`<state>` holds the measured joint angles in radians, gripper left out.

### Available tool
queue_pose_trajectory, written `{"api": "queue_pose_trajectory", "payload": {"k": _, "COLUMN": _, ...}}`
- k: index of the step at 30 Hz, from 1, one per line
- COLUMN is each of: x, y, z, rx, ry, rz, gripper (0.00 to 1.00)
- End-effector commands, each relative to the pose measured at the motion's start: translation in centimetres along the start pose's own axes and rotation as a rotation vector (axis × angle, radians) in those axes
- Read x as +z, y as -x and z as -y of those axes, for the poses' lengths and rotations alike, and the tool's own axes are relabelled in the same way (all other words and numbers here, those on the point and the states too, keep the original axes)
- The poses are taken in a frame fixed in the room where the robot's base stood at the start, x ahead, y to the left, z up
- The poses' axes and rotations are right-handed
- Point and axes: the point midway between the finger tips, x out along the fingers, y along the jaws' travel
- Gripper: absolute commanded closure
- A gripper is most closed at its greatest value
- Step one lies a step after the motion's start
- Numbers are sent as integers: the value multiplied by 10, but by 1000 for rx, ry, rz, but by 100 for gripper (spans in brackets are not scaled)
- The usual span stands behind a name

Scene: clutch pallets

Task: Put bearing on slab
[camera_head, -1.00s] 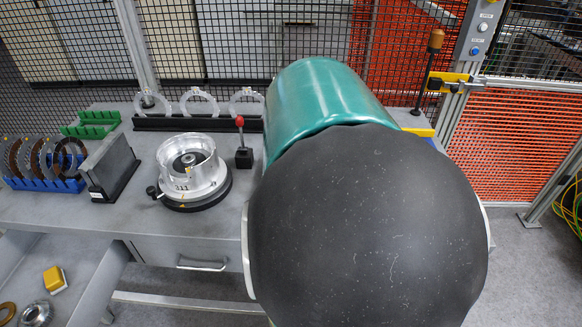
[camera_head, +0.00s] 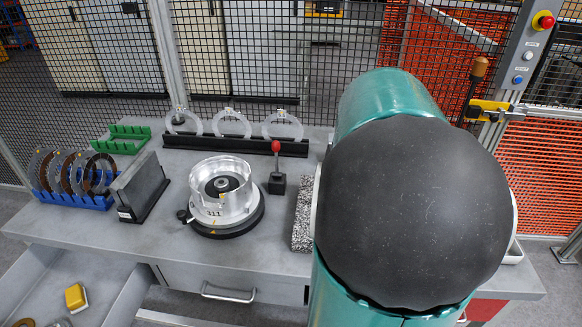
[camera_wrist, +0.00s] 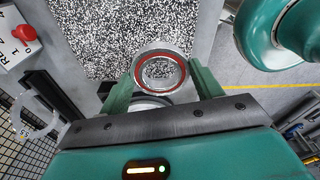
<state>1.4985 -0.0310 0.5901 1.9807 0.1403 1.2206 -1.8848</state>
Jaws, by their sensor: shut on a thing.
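The bearing (camera_wrist: 160,51), a metal ring with a red-brown seal, is between the green fingers of my gripper (camera_wrist: 163,86) in the wrist view. My gripper is shut on it. The slab (camera_wrist: 110,40), a black-and-white speckled plate, shows beyond the bearing and through its hole. I cannot tell whether the bearing touches the slab. In the head view, only the left strip of the slab (camera_head: 303,215) shows on the bench. My arm hides the rest of it, along with my gripper and the bearing.
Left of the slab are a red-knobbed post (camera_head: 277,170) and a silver clutch housing (camera_head: 222,190). A black rack (camera_head: 230,145) with clear rings stands behind. A dark block (camera_head: 140,187) and blue ring rack (camera_head: 75,195) are further left. An open drawer (camera_head: 125,300) juts out in front.

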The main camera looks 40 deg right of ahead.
Motion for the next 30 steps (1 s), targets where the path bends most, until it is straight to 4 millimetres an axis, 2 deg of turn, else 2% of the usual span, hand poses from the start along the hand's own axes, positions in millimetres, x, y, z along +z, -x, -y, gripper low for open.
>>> {"api": "queue_pose_trajectory", "payload": {"k": 1, "x": 7, "y": -5, "z": -9, "rx": -2, "ry": 0, "rz": -6, "gripper": 66}}
{"api": "queue_pose_trajectory", "payload": {"k": 6, "x": 25, "y": -32, "z": -28, "rx": -3, "ry": 1, "rz": -6, "gripper": 66}}
{"api": "queue_pose_trajectory", "payload": {"k": 12, "x": 38, "y": -52, "z": -43, "rx": 0, "ry": 3, "rz": -3, "gripper": 66}}
{"api": "queue_pose_trajectory", "payload": {"k": 17, "x": 43, "y": -60, "z": -50, "rx": 0, "ry": 3, "rz": -4, "gripper": 66}}
{"api": "queue_pose_trajectory", "payload": {"k": 24, "x": 46, "y": -90, "z": -50, "rx": -1, "ry": 2, "rz": -4, "gripper": 66}}
{"api": "queue_pose_trajectory", "payload": {"k": 30, "x": 46, "y": -90, "z": -50, "rx": 1, "ry": 3, "rz": -2, "gripper": 66}}
